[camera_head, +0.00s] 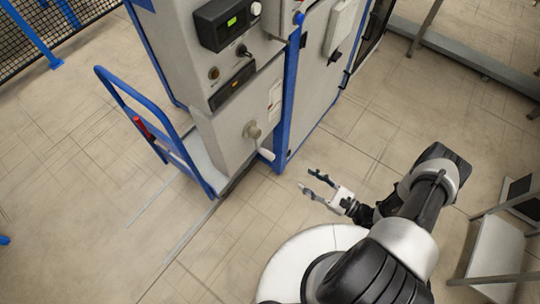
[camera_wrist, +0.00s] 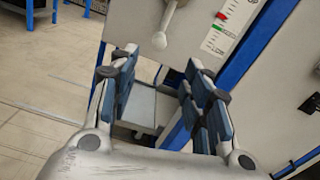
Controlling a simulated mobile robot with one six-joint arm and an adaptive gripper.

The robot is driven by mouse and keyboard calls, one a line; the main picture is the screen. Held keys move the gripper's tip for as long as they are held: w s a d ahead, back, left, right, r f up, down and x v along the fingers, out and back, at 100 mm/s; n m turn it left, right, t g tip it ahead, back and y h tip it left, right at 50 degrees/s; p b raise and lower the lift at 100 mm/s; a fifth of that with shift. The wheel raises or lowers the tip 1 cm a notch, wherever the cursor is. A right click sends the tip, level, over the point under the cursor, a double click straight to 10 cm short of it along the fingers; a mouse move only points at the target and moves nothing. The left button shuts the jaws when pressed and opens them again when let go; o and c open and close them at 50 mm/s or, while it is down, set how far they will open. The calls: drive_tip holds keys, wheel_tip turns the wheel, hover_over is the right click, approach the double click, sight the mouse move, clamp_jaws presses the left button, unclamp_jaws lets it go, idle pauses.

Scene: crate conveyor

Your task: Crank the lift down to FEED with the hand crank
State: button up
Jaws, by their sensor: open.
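The hand crank (camera_head: 256,138) is on the lower front of a grey cabinet, with a pale grip pointing down and to the right. In the wrist view the crank (camera_wrist: 167,22) shows at the top centre, its rounded grip end hanging down. In the wrist view my gripper's fingers (camera_wrist: 156,85) stand wide apart, below the crank.
A control panel (camera_head: 227,22) with a green display is on the cabinet's upper front. A blue-framed cart (camera_head: 184,160) stands left of the cabinet. A grey door (camera_head: 310,85) lies right of the blue post. Floor around my gripper is clear.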

drive_tip(key=b, duration=0.3)
approach(270, 156)
drive_tip(key=x, duration=0.3)
drive_tip(key=f+x, duration=0.1)
drive_tip(key=x, duration=0.6)
drive_tip(key=shift+w+f, duration=0.2)
drive_tip(key=shift+w, duration=0.15)
clamp_jaws()
